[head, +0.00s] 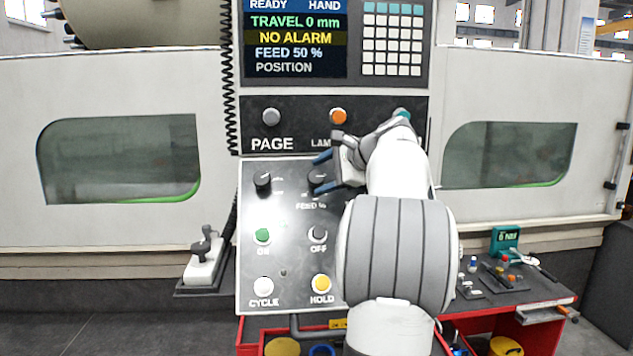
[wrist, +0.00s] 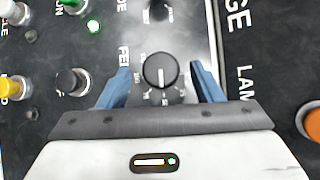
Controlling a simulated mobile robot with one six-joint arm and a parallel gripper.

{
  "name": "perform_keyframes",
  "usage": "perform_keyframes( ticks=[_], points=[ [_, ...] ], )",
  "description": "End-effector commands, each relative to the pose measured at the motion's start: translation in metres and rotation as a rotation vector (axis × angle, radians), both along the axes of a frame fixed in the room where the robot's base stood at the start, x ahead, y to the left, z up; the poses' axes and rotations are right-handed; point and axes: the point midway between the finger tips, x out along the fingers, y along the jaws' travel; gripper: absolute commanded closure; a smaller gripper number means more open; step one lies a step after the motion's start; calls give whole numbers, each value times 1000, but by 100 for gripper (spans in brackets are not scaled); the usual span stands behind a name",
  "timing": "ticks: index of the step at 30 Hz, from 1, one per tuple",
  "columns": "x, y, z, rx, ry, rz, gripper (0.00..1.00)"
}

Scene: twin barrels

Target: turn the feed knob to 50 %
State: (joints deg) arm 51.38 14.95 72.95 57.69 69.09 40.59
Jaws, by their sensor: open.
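The feed knob (wrist: 160,71) is a round black knob with a white pointer line, seen in the wrist view on the grey panel with a printed scale around it. Its pointer line points down in that view, toward my gripper body. It also shows in the head view (head: 318,180), partly behind my gripper. My gripper (wrist: 160,85) is open, its blue fingers on either side of the knob with gaps to it. In the head view my gripper (head: 319,172) is at the panel's upper right. The display (head: 294,40) reads FEED 50 %, NO ALARM, TRAVEL 0 mm.
Another black knob (head: 263,182) is left of the feed knob. A green ON button (head: 262,236), OFF switch (head: 318,234), white CYCLE button (head: 264,285) and yellow HOLD button (head: 321,283) sit below. An orange lamp button (head: 338,116) is above. A red tool cart (head: 540,322) stands right.

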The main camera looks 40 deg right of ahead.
Motion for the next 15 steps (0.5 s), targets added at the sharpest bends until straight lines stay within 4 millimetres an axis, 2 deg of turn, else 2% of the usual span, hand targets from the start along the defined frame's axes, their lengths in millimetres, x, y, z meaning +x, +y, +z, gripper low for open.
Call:
perform_keyframes(
  ticks=[6, 15],
  points=[
    [-31, -8, 16, -1, -1, -2, 40],
    [-42, -10, 23, 1, 1, 0, 40]
  ],
)
